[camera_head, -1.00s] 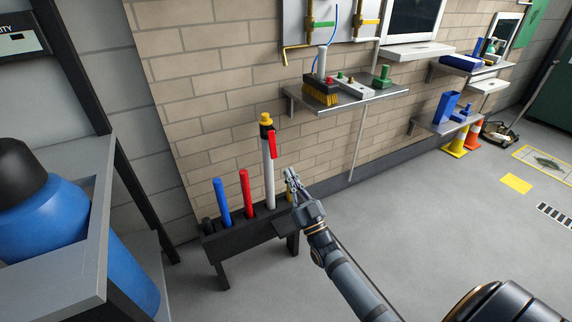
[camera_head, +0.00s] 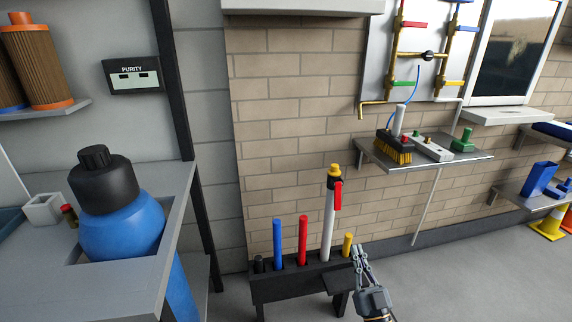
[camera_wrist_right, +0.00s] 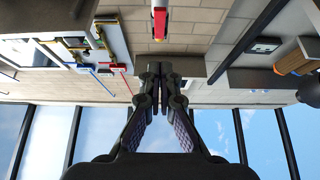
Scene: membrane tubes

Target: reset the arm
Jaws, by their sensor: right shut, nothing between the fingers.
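My right gripper (camera_head: 362,262) is at the lower middle of the head view, just right of the black tube rack (camera_head: 300,284). In the right wrist view the right gripper (camera_wrist_right: 155,75) has its fingers together, with nothing between them. The rack holds a blue tube (camera_head: 278,240), a red tube (camera_head: 303,240), a tall white tube (camera_head: 328,225) with a yellow top and red handle, and a short yellow tube (camera_head: 347,245). The white tube's red and yellow end (camera_wrist_right: 160,20) shows at the top of the wrist view. My left gripper is not in view.
A blue tank (camera_head: 120,232) with a black cap stands in the grey bench at left. A wall shelf (camera_head: 440,160) holds a brush and small parts. A purity meter (camera_head: 133,75) hangs on the wall.

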